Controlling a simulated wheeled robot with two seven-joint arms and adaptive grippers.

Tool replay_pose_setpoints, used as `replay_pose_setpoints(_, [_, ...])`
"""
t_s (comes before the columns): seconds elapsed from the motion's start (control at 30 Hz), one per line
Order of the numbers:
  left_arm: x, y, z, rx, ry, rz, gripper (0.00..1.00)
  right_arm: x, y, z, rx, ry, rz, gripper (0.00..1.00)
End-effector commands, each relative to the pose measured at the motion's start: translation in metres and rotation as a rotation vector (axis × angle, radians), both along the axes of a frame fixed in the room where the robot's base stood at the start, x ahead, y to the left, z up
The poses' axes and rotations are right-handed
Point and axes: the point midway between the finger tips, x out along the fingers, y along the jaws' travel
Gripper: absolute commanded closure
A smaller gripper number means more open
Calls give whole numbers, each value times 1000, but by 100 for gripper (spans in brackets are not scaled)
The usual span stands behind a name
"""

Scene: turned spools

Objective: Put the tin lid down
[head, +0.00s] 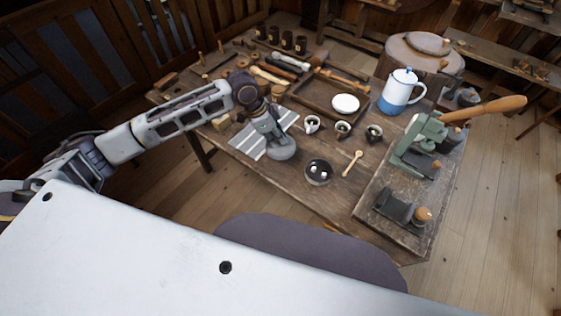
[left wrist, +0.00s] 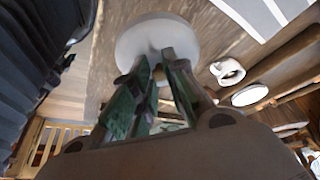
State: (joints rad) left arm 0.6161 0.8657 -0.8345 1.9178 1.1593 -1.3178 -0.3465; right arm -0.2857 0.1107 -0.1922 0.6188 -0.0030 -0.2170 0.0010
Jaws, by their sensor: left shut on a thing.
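The tin lid (head: 282,152) is a round, pale grey disc near the front edge of the wooden table (head: 300,194). My left gripper (head: 272,136) points down and is shut on it from above. In the left wrist view the fingers (left wrist: 160,68) close at the middle of the lid (left wrist: 150,32), probably on a small knob that they hide. I cannot tell whether the lid touches the table. My right gripper is not in view.
A striped cloth (head: 251,145) lies left of the lid. A dark dish (head: 319,180) with white pieces and a wooden spoon (head: 350,168) lie to the right. Small cups (head: 312,124), a tray with a white disc (head: 345,104), and a blue-white jug (head: 396,97) stand behind.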

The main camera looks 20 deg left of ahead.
Motion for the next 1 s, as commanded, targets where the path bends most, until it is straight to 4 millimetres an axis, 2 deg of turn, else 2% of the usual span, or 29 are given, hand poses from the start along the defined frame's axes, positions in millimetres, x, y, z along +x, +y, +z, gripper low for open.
replay_pose_setpoints(0.27, [0, 0, -7, -1, 0, 1, 100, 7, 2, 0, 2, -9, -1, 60])
replay_pose_setpoints(0.47, [0, 0, -32, 0, 2, 2, 100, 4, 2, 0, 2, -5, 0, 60])
replay_pose_setpoints(0.7, [0, 0, -58, 0, 0, 1, 100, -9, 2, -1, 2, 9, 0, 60])
replay_pose_setpoints(1.0, [0, 0, -63, -1, -1, 1, 100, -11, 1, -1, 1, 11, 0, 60])
